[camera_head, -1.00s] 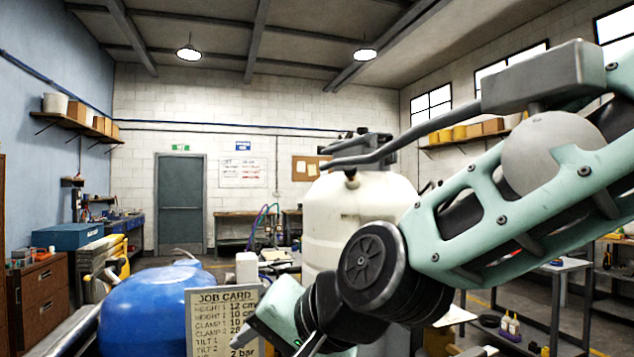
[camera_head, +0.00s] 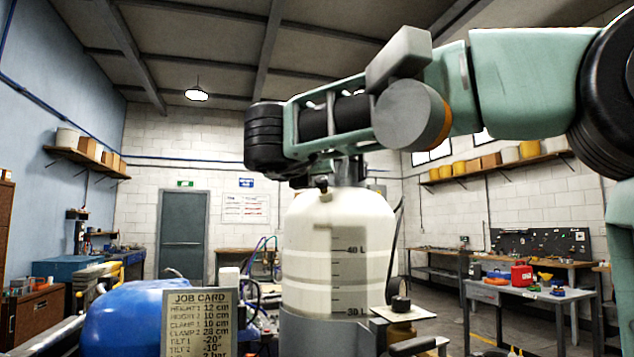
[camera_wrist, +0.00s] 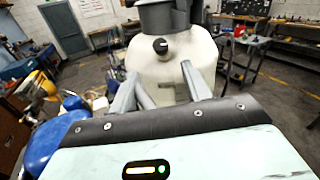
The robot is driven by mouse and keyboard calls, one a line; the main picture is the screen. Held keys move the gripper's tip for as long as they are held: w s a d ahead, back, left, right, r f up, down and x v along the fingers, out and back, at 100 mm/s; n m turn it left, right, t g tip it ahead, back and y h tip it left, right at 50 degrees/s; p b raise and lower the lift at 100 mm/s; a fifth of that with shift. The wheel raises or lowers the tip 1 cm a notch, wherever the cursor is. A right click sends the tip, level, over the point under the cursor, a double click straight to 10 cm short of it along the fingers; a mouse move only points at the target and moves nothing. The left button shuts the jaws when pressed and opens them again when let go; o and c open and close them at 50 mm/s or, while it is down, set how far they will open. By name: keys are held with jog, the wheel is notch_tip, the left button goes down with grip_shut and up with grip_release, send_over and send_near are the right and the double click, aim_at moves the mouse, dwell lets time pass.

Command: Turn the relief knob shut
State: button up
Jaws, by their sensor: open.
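A large white tank (camera_head: 338,240) with litre marks stands upright in the middle of the head view. It also fills the upper middle of the wrist view (camera_wrist: 172,58). A small dark knob-like part (camera_head: 322,184) sits on its upper shoulder and shows in the wrist view (camera_wrist: 160,46) too. Another black knob (camera_head: 401,304) tops a brass-coloured part at the tank's lower right. I cannot tell which is the relief knob. My gripper (camera_wrist: 160,70) is open and empty, its fingers pointing at the tank, apart from both knobs. It is not clearly visible in the head view.
A job card (camera_head: 199,322) stands before a blue rounded vessel (camera_head: 128,318) at the lower left. Hoses and small fittings crowd the space left of the tank. A workbench (camera_head: 530,292) with tools stands at the right, with open floor before it.

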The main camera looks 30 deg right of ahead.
aim_at(321, 180)
jog(key=p+x, duration=0.4)
jog(key=x, duration=1)
jog(key=shift+w+d, duration=0.15)
jog(key=shift+d, duration=0.05)
jog(key=c, duration=1)
